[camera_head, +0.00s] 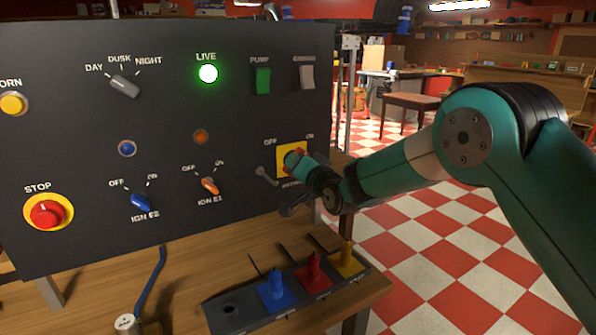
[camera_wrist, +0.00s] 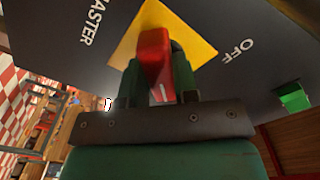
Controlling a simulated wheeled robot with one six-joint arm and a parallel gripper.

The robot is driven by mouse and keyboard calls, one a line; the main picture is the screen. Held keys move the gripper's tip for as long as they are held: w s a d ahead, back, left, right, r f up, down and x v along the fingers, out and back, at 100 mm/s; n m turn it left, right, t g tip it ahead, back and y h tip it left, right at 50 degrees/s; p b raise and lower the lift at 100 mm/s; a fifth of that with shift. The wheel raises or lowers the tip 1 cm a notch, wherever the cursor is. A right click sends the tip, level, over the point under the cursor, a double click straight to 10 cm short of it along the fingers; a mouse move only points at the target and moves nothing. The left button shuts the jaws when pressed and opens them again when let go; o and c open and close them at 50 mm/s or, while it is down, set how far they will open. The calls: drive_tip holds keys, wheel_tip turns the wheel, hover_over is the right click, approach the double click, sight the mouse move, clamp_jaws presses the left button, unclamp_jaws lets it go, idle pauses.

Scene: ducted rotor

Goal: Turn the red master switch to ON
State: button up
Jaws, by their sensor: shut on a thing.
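The red master switch (camera_wrist: 153,52) sits on a yellow plate (camera_wrist: 199,45) in the wrist view, with the lettering OFF to its right and part of MASTER to its left. My gripper (camera_wrist: 157,72) is shut on the red handle, one finger on each side of it. In the head view the yellow plate (camera_head: 284,149) is at the panel's right side, with OFF at its upper left and ON at its upper right. There my gripper (camera_head: 300,163) covers most of the handle, so I cannot tell its exact angle.
The dark panel (camera_head: 75,130) also carries a lit green LIVE lamp (camera_head: 208,73), a red STOP button (camera_head: 48,212), a green pump rocker (camera_head: 262,81) and rotary switches. Below it a tray (camera_head: 243,315) holds several coloured plugs on the wooden bench. Checkered floor lies open at right.

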drive_tip(key=shift+m, duration=0.4)
drive_tip(key=o, duration=0.9)
drive_tip(key=shift+a, duration=0.1)
drive_tip(key=shift+s, duration=0.15)
drive_tip(key=b+v, duration=0.5)
drive_tip(key=v, duration=1.2)
drive_tip(key=shift+s, duration=0.1)
